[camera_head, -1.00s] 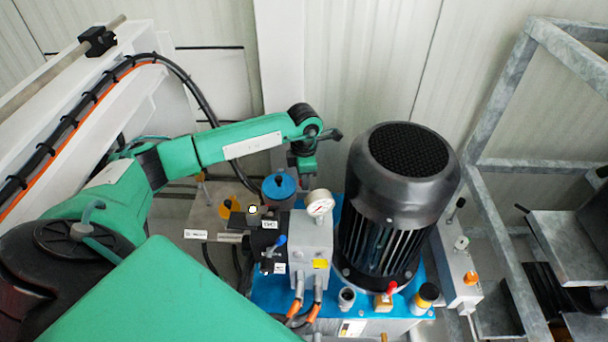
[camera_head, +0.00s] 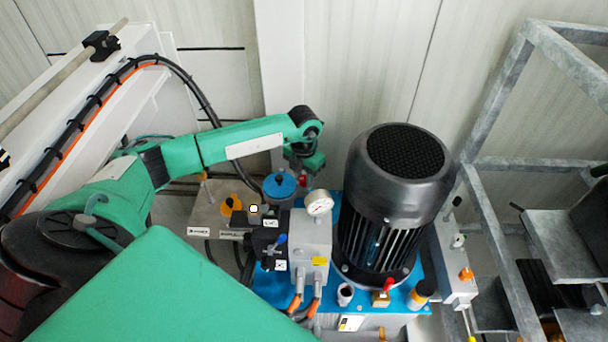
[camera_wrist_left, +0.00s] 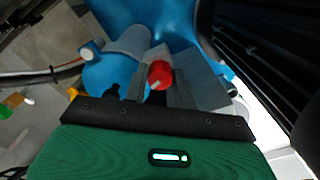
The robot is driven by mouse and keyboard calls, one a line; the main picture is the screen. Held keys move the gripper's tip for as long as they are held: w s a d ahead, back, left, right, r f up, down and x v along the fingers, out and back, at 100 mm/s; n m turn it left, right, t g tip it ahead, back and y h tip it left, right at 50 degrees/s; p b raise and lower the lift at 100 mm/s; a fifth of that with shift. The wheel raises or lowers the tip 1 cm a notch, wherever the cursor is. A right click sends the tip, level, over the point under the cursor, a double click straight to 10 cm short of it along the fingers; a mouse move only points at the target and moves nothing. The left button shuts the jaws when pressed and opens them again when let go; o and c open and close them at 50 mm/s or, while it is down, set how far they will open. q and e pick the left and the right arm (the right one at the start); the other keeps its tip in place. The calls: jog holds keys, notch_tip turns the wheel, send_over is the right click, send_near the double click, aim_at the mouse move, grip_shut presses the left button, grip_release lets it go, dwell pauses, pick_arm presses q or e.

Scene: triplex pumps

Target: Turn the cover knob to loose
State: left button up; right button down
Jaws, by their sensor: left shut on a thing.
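The cover knob (camera_wrist_left: 160,74) is small, round and red. In the left wrist view it sits between the grey fingers of my left gripper (camera_wrist_left: 160,80), which is shut on it. In the head view a bit of the red knob (camera_head: 303,181) shows below my left wrist, behind the pump unit's blue cap (camera_head: 280,185). My left gripper (camera_head: 304,174) points down there, and its fingertips are mostly hidden. A pale mark shows on the knob's edge in the wrist view. My right gripper is not in view.
A large black motor (camera_head: 392,205) stands just right of my left wrist. A pressure gauge (camera_head: 319,204) and grey valve block (camera_head: 312,247) are in front. A metal frame (camera_head: 492,215) stands at the right. The pale wall (camera_head: 365,60) is close behind.

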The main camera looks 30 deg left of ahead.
aim_at(304, 178)
pick_arm(q)
jog(key=shift+r, duration=0.1)
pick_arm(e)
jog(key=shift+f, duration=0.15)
pick_arm(q)
jog(key=o, duration=1)
notch_tip(304, 178, up, 14)
jog(key=shift+p, duration=0.45)
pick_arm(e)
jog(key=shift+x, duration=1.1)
